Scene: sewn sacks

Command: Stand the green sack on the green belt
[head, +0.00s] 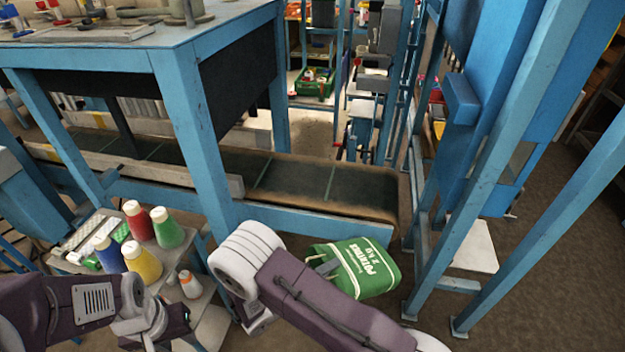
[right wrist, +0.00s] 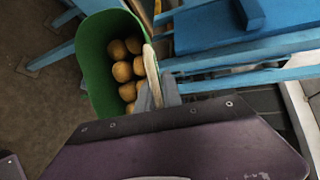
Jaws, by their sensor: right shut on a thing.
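The green sack (head: 362,270) has white print reading "POTATOES 2 kg" and hangs in front of the belt's right end. In the right wrist view the sack (right wrist: 96,75) is open at the top, with several potatoes (right wrist: 124,68) inside. My right gripper (head: 325,264) is shut on the sack's edge; it also shows in the right wrist view (right wrist: 158,92). The dark green belt (head: 290,177), with lighter cross lines, runs behind the sack and the blue table leg. My left gripper (head: 168,322) is low at the left, apart from the sack; its fingers are unclear.
A blue table (head: 205,140) stands over the belt's left part. Several thread cones, one red (head: 138,222), stand on a small table (head: 82,250) at the left. A blue frame (head: 470,190) rises at the right. The belt's right end looks clear.

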